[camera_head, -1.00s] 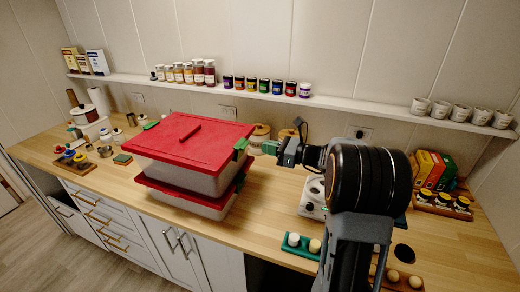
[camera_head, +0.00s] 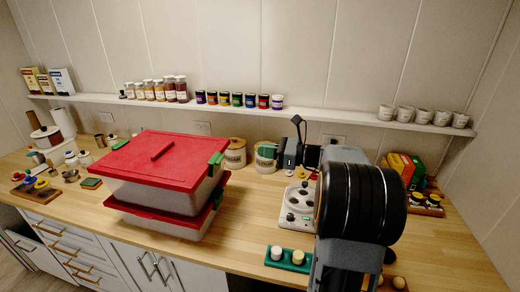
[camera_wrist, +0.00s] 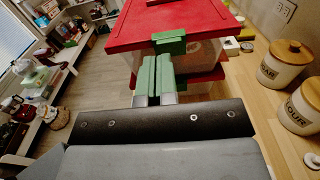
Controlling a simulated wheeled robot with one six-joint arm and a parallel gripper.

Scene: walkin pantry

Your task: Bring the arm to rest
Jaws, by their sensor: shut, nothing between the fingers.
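My gripper (camera_head: 267,151) is above the counter, to the right of two stacked boxes with red lids (camera_head: 165,155). In the wrist view its two green fingers (camera_wrist: 157,72) lie together, shut and empty. They point toward the upper box's green clip (camera_wrist: 170,42). In the head view a gap shows between the fingers and that clip (camera_head: 215,160). My arm is bent, and its dark round links hide part of the counter at right.
Canisters (camera_head: 235,153) stand behind the boxes near the wall. A white device with knobs (camera_head: 297,207) and a green tray (camera_head: 290,259) are right of the boxes. A wall shelf (camera_head: 330,117) holds jars and cups. Bare counter (camera_head: 240,235) lies between boxes and tray.

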